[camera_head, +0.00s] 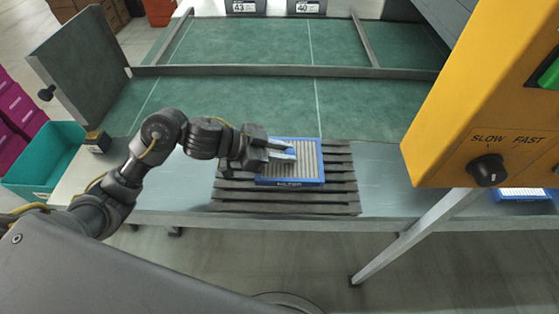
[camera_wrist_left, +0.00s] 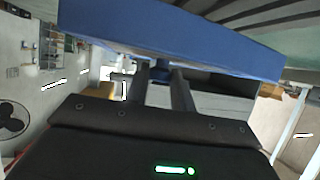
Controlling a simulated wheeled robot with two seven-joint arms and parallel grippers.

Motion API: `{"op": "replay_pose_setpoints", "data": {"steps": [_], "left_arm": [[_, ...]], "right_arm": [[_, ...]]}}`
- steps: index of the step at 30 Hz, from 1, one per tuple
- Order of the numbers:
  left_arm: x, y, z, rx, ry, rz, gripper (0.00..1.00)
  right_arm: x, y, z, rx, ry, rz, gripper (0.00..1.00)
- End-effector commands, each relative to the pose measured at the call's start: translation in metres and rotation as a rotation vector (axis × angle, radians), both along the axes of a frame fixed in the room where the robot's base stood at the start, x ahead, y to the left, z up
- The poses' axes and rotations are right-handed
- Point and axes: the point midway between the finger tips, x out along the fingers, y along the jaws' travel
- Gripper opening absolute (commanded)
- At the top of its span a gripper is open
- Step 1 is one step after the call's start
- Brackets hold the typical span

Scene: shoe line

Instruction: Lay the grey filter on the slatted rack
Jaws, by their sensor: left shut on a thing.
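The grey filter (camera_head: 308,160) has a blue frame and a pale grey face, with lettering on its front edge. It is over the slatted rack (camera_head: 232,193), a dark rack with several slats on the table. My left gripper (camera_head: 284,150) is shut on the filter at its left part. In the left wrist view, the filter's blue frame (camera_wrist_left: 170,35) spans the top beyond the fingers (camera_wrist_left: 163,88), and dark slats (camera_wrist_left: 235,10) show behind it. I cannot tell whether the filter touches the slats. My right gripper is in neither view.
A yellow control box (camera_head: 480,110) with a knob stands at right. Another blue-framed item (camera_head: 522,194) is partly hidden below it. A green belt (camera_head: 230,100) with a grey rail (camera_head: 240,71) lies behind the rack. A teal bin (camera_head: 45,160) is at left. Table right of the rack is clear.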

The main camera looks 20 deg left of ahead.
Motion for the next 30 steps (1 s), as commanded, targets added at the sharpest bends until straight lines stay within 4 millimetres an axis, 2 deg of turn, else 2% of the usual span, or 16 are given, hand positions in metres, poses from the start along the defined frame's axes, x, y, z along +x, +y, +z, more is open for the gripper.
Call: {"op": "replay_pose_setpoints", "data": {"steps": [5,7,10,23,24,28,30], "left_arm": [[0.002,0.008,-0.017,-0.001,0.004,0.002,0.0],[0.002,0.008,-0.028,-0.002,0.003,0.002,0.0],[0.002,0.007,-0.038,-0.001,0.002,0.001,0.0],[0.002,0.008,-0.043,0.0,0.0,0.0,0.0],[0.002,0.008,-0.043,0.0,0.0,0.001,0.28],[0.002,0.008,-0.042,0.0,-0.001,0.0,0.45],[0.002,0.008,-0.042,0.0,-0.001,0.0,0.46]], "right_arm": [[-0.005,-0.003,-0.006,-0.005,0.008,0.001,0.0],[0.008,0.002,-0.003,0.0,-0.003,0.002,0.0],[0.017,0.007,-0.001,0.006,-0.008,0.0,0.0],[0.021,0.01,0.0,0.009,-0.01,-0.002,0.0],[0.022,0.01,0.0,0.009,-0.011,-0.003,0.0],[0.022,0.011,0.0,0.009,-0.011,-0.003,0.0],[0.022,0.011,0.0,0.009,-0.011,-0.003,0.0]]}}
